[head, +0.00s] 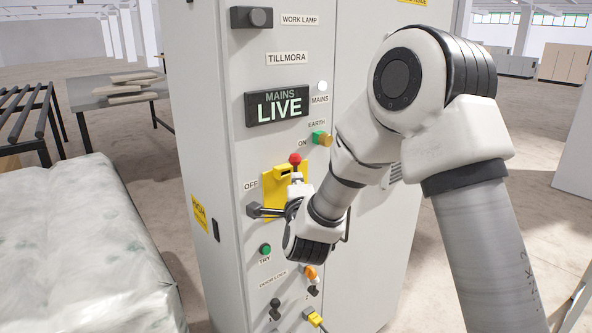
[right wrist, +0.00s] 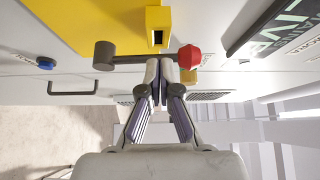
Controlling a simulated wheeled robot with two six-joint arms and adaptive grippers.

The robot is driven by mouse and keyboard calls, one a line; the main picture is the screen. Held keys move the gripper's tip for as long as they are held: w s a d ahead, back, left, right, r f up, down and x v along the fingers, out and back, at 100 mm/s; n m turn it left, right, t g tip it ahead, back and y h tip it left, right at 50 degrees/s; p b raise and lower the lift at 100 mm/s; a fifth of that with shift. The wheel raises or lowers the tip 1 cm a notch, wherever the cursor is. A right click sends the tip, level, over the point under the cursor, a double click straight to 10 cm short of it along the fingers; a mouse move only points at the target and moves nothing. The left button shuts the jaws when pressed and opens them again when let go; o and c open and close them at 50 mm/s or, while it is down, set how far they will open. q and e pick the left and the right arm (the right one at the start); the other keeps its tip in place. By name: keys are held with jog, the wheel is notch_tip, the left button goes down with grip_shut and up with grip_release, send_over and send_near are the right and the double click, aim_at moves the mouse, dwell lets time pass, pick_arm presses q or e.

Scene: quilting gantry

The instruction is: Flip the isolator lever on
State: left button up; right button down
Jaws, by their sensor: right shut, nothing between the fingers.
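The isolator lever is a grey bar with a red knob (head: 295,159) at its end, close to the ON label (head: 302,143); the OFF label (head: 250,185) is lower left. In the right wrist view the bar runs from a dark grey hub (right wrist: 105,55) to the red knob (right wrist: 190,57). A yellow block (right wrist: 115,25) stands beside it. My right gripper (right wrist: 160,78) is shut and empty, its fingertips at the middle of the bar; I cannot tell whether they touch. In the head view my right wrist hides part of the isolator. My left gripper is out of view.
The grey cabinet (head: 213,100) carries a lit MAINS LIVE sign (head: 277,104), a green TRY button (head: 265,250) and several small controls below. A black handle (right wrist: 72,90) juts out near my right gripper. A pale quilted surface (head: 80,245) lies left of the cabinet.

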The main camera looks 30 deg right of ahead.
jog(key=shift+w+d, duration=0.35)
jog(key=shift+w, duration=0.2)
jog(key=shift+w+d+r+b, duration=0.15)
jog(key=shift+d+r+b, duration=0.15)
jog(key=shift+b, duration=0.4)
